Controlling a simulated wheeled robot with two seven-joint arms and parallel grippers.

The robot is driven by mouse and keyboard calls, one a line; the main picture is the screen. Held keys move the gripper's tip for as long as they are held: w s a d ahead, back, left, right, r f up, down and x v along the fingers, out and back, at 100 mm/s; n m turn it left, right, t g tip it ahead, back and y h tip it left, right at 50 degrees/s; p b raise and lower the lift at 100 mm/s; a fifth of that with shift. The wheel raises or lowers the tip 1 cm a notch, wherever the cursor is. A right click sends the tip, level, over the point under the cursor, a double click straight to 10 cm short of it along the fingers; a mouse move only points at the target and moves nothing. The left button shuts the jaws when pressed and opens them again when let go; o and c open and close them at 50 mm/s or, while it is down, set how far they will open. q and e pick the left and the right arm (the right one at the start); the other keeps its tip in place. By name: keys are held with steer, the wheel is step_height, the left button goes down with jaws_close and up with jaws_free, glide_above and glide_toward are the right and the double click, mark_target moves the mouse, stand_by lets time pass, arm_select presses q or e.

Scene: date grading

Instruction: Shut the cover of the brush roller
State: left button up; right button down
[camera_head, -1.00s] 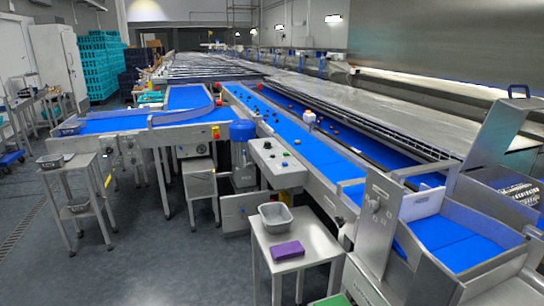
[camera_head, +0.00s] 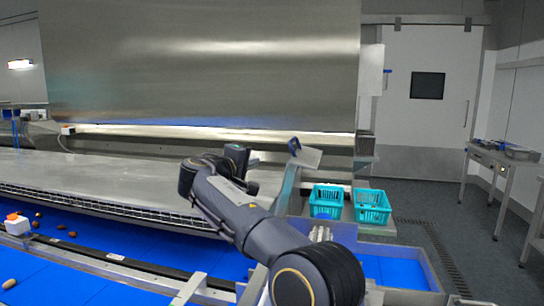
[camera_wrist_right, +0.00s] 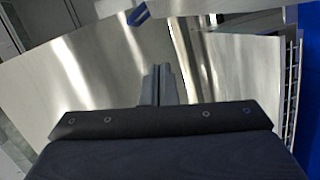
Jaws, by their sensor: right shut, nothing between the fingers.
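The raised metal cover (camera_head: 307,157) of the brush roller stands tilted up right of centre in the head view, with a blue handle (camera_head: 294,146) at its top. My right arm reaches up from the bottom, and its wrist is just left of the cover. The right gripper (camera_wrist_right: 158,74) is shut and empty in the wrist view; its fingertips are hard to make out in the head view. Bare metal sheet and a small blue piece (camera_wrist_right: 137,15), likely the handle, show beyond the fingers, apart from them. My arm hides the lower part of the cover. My left gripper is out of view.
Two turquoise baskets (camera_head: 371,207) stand right of the cover. A blue belt (camera_head: 70,265) with a few dates runs at the lower left, beside a long metal deck (camera_head: 90,175). A side table (camera_head: 500,160) and a door are at the far right.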

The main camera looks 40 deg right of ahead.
steer(key=d+p, duration=0.1)
steer(key=d, duration=0.2)
steer(key=d+p, duration=0.1)
steer(key=d, duration=0.3)
steer(key=w+d+p, duration=0.1)
steer(key=d+p, duration=0.1)
steer(key=d, duration=0.2)
steer(key=shift+w+d+f, duration=0.1)
steer(key=shift+d+f, duration=0.05)
steer(key=shift+f, duration=0.1)
